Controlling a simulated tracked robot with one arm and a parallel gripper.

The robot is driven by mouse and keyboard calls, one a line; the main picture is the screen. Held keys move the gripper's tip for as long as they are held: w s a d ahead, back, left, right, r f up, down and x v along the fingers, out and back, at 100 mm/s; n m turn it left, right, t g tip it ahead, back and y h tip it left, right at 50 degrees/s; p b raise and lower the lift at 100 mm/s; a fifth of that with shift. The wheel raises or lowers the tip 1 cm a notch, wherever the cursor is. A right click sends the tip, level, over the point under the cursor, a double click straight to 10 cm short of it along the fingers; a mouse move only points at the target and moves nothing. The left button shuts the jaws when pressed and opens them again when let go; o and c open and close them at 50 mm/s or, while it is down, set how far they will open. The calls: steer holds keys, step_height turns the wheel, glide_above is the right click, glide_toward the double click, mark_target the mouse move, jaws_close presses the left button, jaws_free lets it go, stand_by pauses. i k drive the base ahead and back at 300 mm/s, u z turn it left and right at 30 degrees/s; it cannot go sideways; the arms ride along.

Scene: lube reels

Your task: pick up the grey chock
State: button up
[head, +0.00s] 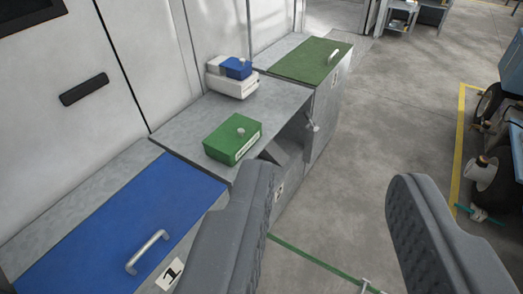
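A dark grey wedge-like shape (287,147) shows in the open front of the middle cabinet, just right of the green box. It may be the grey chock. Its lower part is hidden behind my gripper's left finger and in shadow. My gripper (328,180) is open and empty, its two dark grey padded fingers wide apart in the foreground. The left finger is in front of the cabinet fronts; the right finger is over the floor. The grey shape is beyond the left fingertip in the picture, apart from it as far as I can see.
A green box with a knob (232,138) and a white box with blue and light grey pieces (232,86) stand on the grey counter (190,125). A blue lid (110,230) and green lid (305,60) flank it. Floor (390,110) is open; a blue wheeled cart (512,75) is right.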

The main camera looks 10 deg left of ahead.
mark_target(274, 147)
steer(key=i, duration=0.85)
steer(key=z, duration=0.05)
